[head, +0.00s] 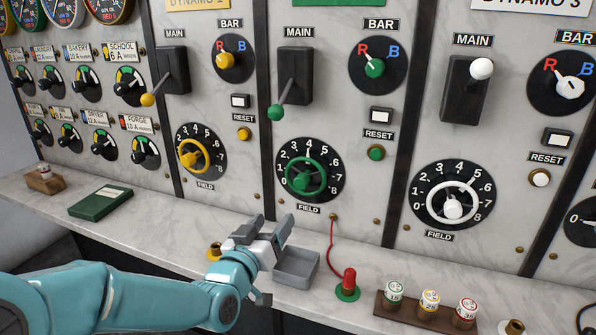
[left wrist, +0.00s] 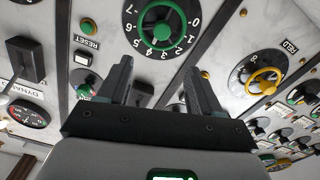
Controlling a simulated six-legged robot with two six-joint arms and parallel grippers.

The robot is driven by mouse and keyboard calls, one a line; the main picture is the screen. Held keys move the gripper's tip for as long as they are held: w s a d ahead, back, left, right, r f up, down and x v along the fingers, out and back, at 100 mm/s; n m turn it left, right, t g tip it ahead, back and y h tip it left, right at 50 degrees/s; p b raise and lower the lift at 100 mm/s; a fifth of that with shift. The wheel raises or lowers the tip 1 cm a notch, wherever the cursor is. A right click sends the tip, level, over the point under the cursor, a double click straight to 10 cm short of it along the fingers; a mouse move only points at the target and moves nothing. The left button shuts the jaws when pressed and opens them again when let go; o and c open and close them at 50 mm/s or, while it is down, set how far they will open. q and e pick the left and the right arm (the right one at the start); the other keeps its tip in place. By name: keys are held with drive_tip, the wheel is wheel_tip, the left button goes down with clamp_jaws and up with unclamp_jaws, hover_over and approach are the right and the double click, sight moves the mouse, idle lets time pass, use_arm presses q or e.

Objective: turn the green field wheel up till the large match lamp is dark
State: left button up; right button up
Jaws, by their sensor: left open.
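The green field wheel (head: 322,176) sits on the middle panel, on a black dial numbered up to 8; its green handle knob is at the lower left of the wheel. In the left wrist view the wheel (left wrist: 141,25) shows upside down, beyond the fingers. My left gripper (head: 270,226) is open and empty, below and left of the wheel, apart from it, over the marble ledge. Its two fingers also show in the left wrist view (left wrist: 160,82). No large lamp that I can identify as the match lamp is in view. My right gripper is not in view.
A grey tray (head: 296,267) lies on the ledge (head: 150,225) close by my left gripper. A red plug (head: 349,279) with a red cord stands right of it. A yellow field wheel (head: 203,158) and a white one (head: 473,192) flank the green one. Lever (head: 276,112) juts out above.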

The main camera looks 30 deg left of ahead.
sight(299, 184)
use_arm(q)
drive_tip(key=p+x, duration=0.1)
drive_tip(key=x, duration=0.4)
drive_tip(key=p+x, duration=0.1)
drive_tip(key=x, duration=0.4)
drive_tip(key=p+x, duration=0.2)
drive_tip(key=x, duration=0.4)
drive_tip(key=shift+a, duration=0.35)
drive_tip(key=shift+w, duration=0.1)
drive_tip(key=c, duration=1)
drive_tip(key=shift+c, duration=0.2)
